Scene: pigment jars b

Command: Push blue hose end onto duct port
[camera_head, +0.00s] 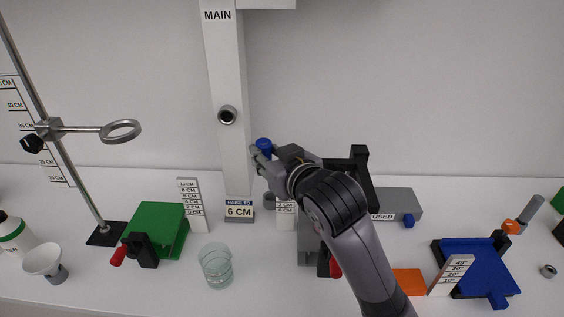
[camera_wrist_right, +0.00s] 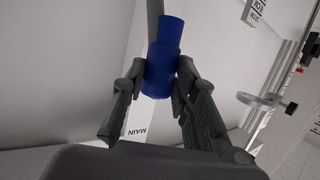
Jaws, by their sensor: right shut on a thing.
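My right gripper (camera_head: 259,161) is shut on the blue hose end (camera_head: 264,147) in front of the white duct. In the right wrist view the blue hose end (camera_wrist_right: 163,58) sits between the two fingertips (camera_wrist_right: 160,78), with a grey length behind it. My left gripper is not in view.
A ring on a stand (camera_head: 121,131) rises at the left. A green ramp (camera_head: 157,230), a glass beaker (camera_head: 216,266) and a white funnel (camera_head: 44,262) stand on the table. A grey box marked USED (camera_head: 397,202) and a blue tilted plate (camera_head: 476,268) are at the right.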

